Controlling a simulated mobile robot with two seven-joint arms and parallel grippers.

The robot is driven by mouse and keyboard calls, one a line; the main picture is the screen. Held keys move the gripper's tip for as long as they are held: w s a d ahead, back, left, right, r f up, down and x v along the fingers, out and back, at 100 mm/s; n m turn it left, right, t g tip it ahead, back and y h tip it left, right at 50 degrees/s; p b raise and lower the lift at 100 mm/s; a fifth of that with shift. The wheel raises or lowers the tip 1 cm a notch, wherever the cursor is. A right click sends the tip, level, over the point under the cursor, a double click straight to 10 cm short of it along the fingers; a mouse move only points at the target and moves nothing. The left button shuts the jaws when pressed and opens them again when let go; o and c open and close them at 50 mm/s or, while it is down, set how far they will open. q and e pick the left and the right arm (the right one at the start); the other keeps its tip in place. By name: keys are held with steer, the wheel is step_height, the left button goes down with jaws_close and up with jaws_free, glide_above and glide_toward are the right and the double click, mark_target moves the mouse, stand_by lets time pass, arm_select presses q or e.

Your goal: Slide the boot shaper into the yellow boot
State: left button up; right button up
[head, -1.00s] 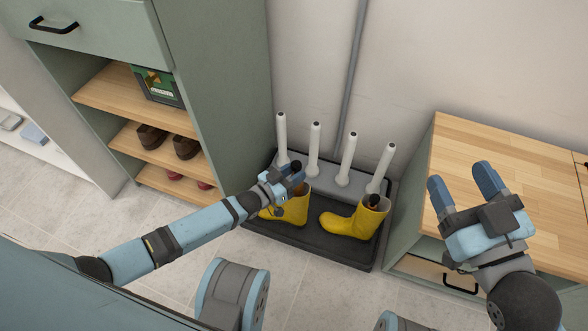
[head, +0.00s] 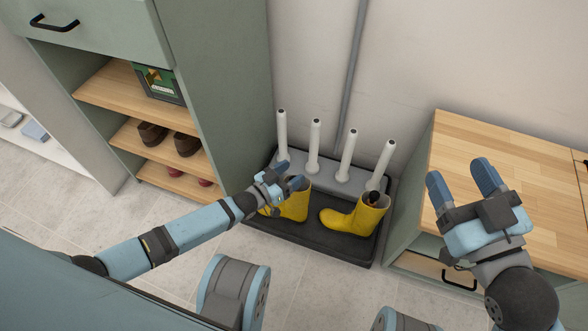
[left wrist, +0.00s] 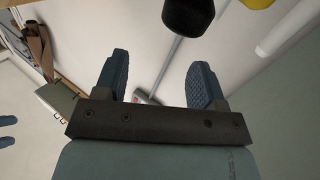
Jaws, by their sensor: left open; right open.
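Two yellow boots stand on the dark tray, a left boot (head: 296,206) and a right boot (head: 354,219). A dark brown piece, seemingly a boot shaper (head: 374,197), shows in the right boot's opening. My left gripper (head: 290,175) is open just above the left boot and hides much of its opening, so I cannot tell what is inside. In the left wrist view, a black rounded end (left wrist: 188,14) lies beyond the open, empty fingers, perhaps a shaper's knob. My right gripper (head: 461,186) is open and empty over the wooden counter.
Several white pegs (head: 315,145) rise from the grey rack behind the boots. The black tray (head: 310,244) sits between a green shelf unit (head: 215,80) with shoes and a wooden-topped cabinet (head: 495,155). The tiled floor in front is clear.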

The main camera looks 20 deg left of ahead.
arm_select(q)
steer(key=p+v, duration=0.4)
steer(key=v, duration=0.8)
steer(key=shift+s, duration=0.15)
arm_select(e)
steer(key=shift+s+a+f+m+g+h, duration=0.15)
steer(key=shift+s+a+f+m+g, duration=0.2)
steer(key=shift+m, duration=0.25)
steer(key=shift+s+a+f+m+g+h, duration=0.15)
steer(key=shift+s+a+m+g+h, duration=0.1)
steer(key=shift+s+m, duration=0.3)
steer(key=shift+s+a+f+m+g+h, duration=0.1)
steer(key=shift+s+a+f+m+g, duration=0.15)
steer(key=shift+m, duration=0.4)
